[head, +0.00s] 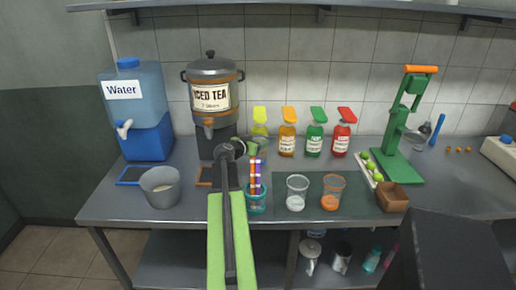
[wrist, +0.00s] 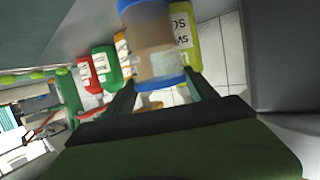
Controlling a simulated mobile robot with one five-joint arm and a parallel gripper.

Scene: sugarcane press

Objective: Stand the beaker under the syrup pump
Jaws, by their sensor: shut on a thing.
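My gripper (wrist: 155,95) is shut on a clear beaker with blue bands (wrist: 150,45), which fills the upper middle of the wrist view. In the head view my gripper (head: 246,146) is at the far end of my arm, and the beaker (head: 261,141) is partly hidden there, close in front of the yellow syrup pump bottle (head: 260,122). Orange (head: 287,138), green (head: 314,138) and red (head: 341,138) pump bottles stand in a row to its right. The head view does not show clearly whether the beaker touches the counter.
A tea urn (head: 211,100) and water dispenser (head: 135,100) stand left. The green press (head: 400,130) is right, beside a tray of limes (head: 368,170).

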